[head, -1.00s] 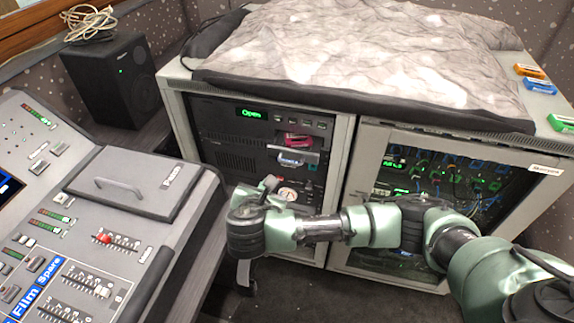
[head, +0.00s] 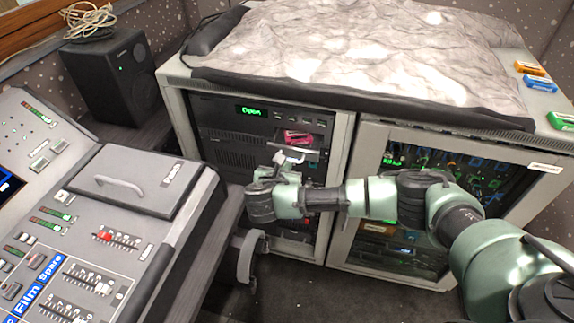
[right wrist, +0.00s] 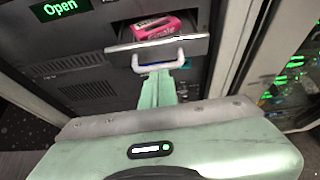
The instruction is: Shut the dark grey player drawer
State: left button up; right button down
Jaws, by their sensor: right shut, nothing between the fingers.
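The dark grey player drawer (head: 306,150) stands partly open in the left rack, below a green "Open" display. A pink cartridge (head: 298,137) lies in it; in the right wrist view the pink cartridge (right wrist: 157,25) sits behind the drawer's front edge (right wrist: 122,47). A pale U-shaped handle (right wrist: 180,60) sticks out from the drawer front. My right gripper (head: 284,158) is shut and empty, just in front of the drawer. In the right wrist view its fingertips (right wrist: 157,76) overlap the handle's lower part; I cannot tell whether they touch. My left gripper is not in view.
The rack's glass door (head: 455,190) is shut on the right. A speaker (head: 113,80) stands at the back left. A rumpled grey cover (head: 350,55) lies on the rack top.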

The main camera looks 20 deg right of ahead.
aim_at(293, 150)
jog(key=shift+w+d+f, duration=0.15)
jog(key=shift+w+d, duration=0.2)
jog(key=shift+w, duration=0.15)
jog(key=w+d, duration=0.1)
jog(key=w, duration=0.1)
jog(key=w+d, duration=0.1)
jog(key=w, duration=0.1)
jog(key=w+d, duration=0.1)
jog(key=shift+w+d+b, duration=0.3)
jog(key=shift+w+d, duration=0.35)
jog(key=shift+w, duration=0.05)
jog(key=shift+r, duration=0.2)
jog(key=shift+d, duration=0.1)
